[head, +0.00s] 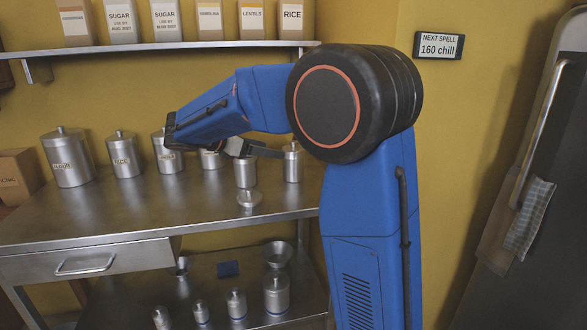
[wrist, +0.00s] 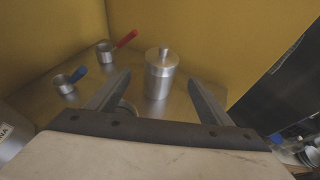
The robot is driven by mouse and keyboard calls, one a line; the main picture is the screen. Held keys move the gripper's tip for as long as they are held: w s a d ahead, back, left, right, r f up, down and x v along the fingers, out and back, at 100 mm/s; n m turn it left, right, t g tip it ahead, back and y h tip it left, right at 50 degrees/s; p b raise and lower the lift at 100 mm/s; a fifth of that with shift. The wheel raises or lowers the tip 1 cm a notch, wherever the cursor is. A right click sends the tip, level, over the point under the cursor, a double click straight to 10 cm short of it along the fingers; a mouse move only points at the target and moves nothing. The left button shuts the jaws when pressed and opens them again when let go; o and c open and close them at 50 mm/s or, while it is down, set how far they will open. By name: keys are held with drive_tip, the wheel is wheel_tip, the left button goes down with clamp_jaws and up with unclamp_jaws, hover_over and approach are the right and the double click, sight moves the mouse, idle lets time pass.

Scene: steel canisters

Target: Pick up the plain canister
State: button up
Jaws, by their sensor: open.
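A plain steel canister (wrist: 161,84) with a knobbed lid stands upright in the wrist view, with no label on the side that shows. It appears to be the rightmost canister (head: 292,168) on the steel counter in the head view. My gripper (wrist: 157,77) is open, its two fingers apart on the left and right of the canister in the picture. I cannot tell whether the canister lies between the fingers or beyond them. In the head view my gripper (head: 267,150) reaches rightward over the counter, its fingers partly hidden.
Labelled canisters, including flour (head: 68,160) and rice (head: 124,156), line the counter (head: 150,213). Another steel canister (head: 245,173) stands below my gripper, near a small round metal piece (head: 248,199).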

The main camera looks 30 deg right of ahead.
sight(302, 158)
drive_tip(key=x, duration=1)
drive_tip(key=shift+d+f, duration=0.1)
drive_tip(key=shift+d, duration=0.05)
drive_tip(key=shift+f+x, duration=0.25)
drive_tip(key=shift+x, duration=2.3)
drive_tip(key=shift+s, duration=0.15)
drive_tip(key=c, duration=1.7)
drive_tip(key=shift+r, duration=0.15)
